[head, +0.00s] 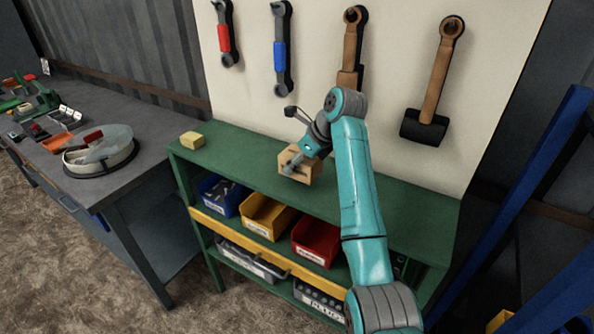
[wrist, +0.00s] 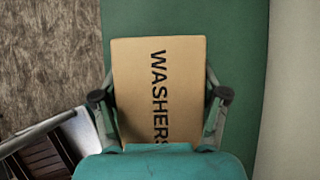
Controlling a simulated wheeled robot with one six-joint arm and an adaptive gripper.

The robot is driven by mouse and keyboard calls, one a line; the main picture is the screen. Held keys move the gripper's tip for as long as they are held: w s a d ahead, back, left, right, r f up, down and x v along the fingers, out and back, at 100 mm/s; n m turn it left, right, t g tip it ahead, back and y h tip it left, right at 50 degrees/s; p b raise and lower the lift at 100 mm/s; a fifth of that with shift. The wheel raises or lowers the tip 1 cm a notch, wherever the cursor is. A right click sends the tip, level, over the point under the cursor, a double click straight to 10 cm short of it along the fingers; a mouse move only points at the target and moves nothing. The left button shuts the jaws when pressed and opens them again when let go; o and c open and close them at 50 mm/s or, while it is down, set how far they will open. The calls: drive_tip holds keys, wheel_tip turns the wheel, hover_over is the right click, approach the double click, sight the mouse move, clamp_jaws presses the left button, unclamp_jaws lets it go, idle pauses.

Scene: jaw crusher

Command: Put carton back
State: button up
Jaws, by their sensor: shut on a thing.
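The carton (head: 301,163) is a small tan box at the green shelf's top, near its middle. In the wrist view the carton (wrist: 160,72) fills the centre, with the word WASHERS on its face. My gripper (wrist: 160,98) has one finger on each side of the carton and is shut on it. In the head view my gripper (head: 297,166) reaches the carton from the right and partly covers it. I cannot tell whether the carton touches the green top (head: 240,155) or is just above it.
A small yellow block (head: 191,139) sits at the green top's left end. Blue (head: 224,195), yellow (head: 266,217) and red bins (head: 316,241) stand below. Tools hang on the back board, including a hammer (head: 432,85). A grey workbench (head: 115,165) stands left; a blue frame (head: 545,170) stands right.

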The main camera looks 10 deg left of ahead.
sight(296, 170)
drive_tip(key=shift+f, duration=1.45)
drive_tip(key=shift+f, duration=0.15)
drive_tip(key=o, duration=1.6)
drive_tip(key=shift+o, duration=0.2)
drive_tip(key=v, duration=1.2)
